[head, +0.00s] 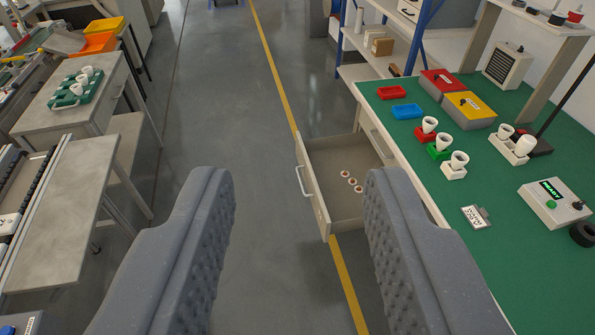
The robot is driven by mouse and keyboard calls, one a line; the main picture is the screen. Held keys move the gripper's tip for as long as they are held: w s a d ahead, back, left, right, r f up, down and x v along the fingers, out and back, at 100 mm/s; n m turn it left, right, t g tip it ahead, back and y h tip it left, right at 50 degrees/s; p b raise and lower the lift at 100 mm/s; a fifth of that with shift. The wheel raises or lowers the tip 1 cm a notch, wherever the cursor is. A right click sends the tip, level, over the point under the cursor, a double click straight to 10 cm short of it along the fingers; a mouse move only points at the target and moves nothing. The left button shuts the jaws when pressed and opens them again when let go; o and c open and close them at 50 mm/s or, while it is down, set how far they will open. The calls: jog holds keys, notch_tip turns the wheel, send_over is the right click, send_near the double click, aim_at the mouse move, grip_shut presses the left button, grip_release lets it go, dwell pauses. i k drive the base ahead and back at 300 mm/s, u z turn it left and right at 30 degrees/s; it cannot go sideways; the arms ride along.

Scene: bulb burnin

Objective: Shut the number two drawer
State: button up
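An open drawer (335,213) sticks out to the left from under the green-topped workbench (413,153). Its front panel faces left and carries a pale bar handle (303,181). Several small round white and red-brown pieces (351,181) lie on its floor. I cannot read a number on the drawer. My gripper (300,210) is open and empty, its two grey padded fingers wide apart in the foreground. The drawer shows between the fingers, farther off. The right finger hides part of the drawer's near right side and the bench's edge.
On the bench stand red and yellow boxes (471,110), bulbs in coloured holders (438,146) and a READY tester (553,205). A blue-posted shelf (352,68) stands behind. Tables with a green bulb tray (76,89) are at left. The grey aisle floor (215,120) between is clear.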

aim_at(337, 207)
jog(key=i, duration=0.9)
jog(key=z, duration=0.05)
